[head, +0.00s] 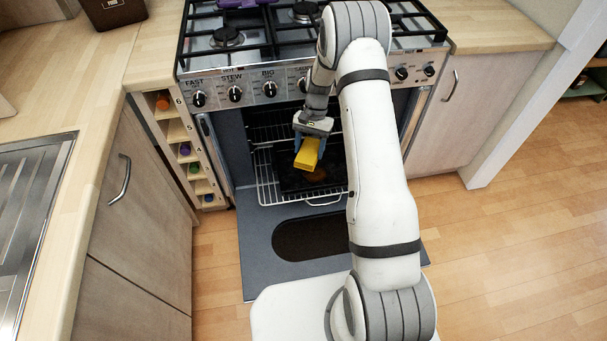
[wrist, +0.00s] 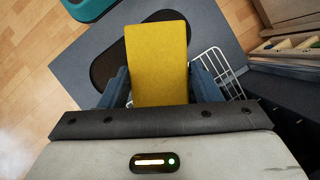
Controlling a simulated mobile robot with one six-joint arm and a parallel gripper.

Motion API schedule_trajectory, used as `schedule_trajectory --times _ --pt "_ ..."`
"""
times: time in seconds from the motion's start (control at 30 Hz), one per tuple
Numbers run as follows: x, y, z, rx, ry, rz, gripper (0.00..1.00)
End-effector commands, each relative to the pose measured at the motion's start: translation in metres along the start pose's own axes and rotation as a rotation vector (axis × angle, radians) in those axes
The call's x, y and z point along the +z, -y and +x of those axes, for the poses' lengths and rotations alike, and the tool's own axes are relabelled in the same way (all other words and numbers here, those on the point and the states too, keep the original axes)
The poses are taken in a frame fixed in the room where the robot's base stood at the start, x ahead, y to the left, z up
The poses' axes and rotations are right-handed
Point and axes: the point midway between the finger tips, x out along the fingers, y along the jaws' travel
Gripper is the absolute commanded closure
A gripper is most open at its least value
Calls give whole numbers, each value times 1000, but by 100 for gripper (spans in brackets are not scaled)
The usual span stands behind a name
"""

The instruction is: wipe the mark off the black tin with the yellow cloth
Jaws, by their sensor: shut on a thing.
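My gripper (head: 311,140) is shut on the yellow cloth (head: 308,153), a folded block hanging below the fingers. In the wrist view the cloth (wrist: 157,60) sits between the two blue-grey fingers (wrist: 157,88). The black tin (head: 290,181) lies on the wire rack in the open oven. An orange-brown mark (head: 316,175) shows on the tin, just below and right of the cloth in the head view. The cloth appears to be above the tin; I cannot tell whether they touch. My arm hides the tin's right part. The tin is not clear in the wrist view.
The wire rack (head: 264,190) is pulled partly out over the lowered oven door (head: 262,265). The hob and knobs (head: 234,94) are above. A narrow bottle rack (head: 190,150) stands left of the oven, and cabinets flank both sides.

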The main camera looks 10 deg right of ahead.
Motion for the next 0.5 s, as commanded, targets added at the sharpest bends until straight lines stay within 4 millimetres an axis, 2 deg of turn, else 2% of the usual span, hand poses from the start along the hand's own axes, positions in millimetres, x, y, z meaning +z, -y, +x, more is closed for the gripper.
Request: schedule_trajectory --times 0.03,0.5 --pt "-20 4 27 -21 0 49 61" --pt "-135 41 131 -226 0 544 61"
